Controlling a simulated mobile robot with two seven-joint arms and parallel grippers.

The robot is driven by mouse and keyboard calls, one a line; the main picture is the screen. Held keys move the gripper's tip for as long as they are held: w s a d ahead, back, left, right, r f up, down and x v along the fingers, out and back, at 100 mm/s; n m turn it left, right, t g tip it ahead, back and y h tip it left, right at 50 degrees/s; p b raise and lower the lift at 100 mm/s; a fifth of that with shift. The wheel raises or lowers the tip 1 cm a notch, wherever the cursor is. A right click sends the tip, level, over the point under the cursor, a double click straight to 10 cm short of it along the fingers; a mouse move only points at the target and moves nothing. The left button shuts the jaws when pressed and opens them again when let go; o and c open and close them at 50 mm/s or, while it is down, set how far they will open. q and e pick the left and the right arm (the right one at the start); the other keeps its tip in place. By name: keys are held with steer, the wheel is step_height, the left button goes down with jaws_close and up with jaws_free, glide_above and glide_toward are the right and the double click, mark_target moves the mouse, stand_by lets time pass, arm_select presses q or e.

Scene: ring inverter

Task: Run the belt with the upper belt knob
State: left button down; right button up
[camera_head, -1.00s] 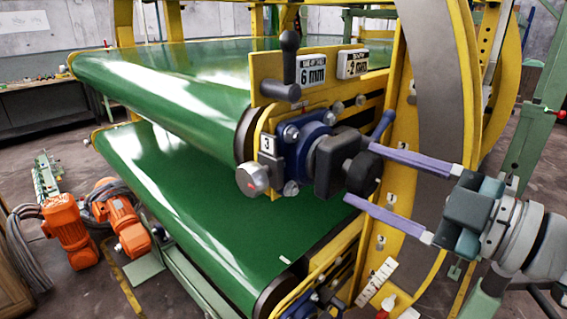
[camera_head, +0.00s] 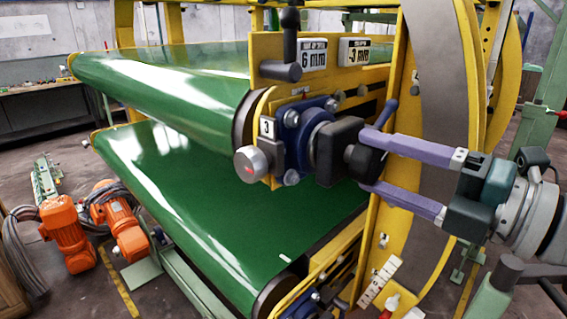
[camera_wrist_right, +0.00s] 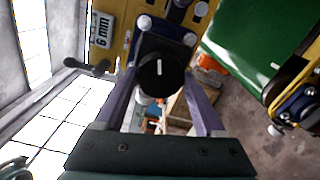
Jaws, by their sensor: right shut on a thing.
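The upper belt knob (camera_head: 364,161) is a round black knob on a black box (camera_head: 334,150), at the right end of the upper green belt (camera_head: 165,92). In the right wrist view the knob (camera_wrist_right: 160,74) shows a short white mark, pointing nearly straight up. My right gripper (camera_head: 369,162) has one purple finger above the knob and one below, shut on its sides. In the wrist view these fingers (camera_wrist_right: 160,80) flank the knob left and right. My left gripper is not in view.
A silver knob (camera_head: 250,164) and a number plate marked 3 (camera_head: 267,128) sit left of the box. A dark lever (camera_head: 291,40) stands above, near a 6 mm readout (camera_head: 313,60). The lower green belt (camera_head: 190,200) runs below. Orange motors (camera_head: 68,235) stand at left.

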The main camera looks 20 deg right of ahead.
steer(key=n+b, duration=0.2)
steer(key=n, duration=0.2)
steer(key=shift+f+n, duration=0.15)
steer(key=shift+n, duration=0.15)
steer(key=n+b, duration=0.1)
steer(key=n, duration=0.2)
steer(key=shift+n+b, duration=0.3)
steer(key=shift+n, duration=0.1)
steer(key=n+b, duration=0.2)
steer(key=n, duration=0.2)
steer(key=shift+d+n+b, duration=0.1)
steer(key=shift+n+b, duration=0.5)
steer(key=shift+n, duration=1.3)
steer(key=o, duration=1.3)
steer(key=shift+o, duration=0.2)
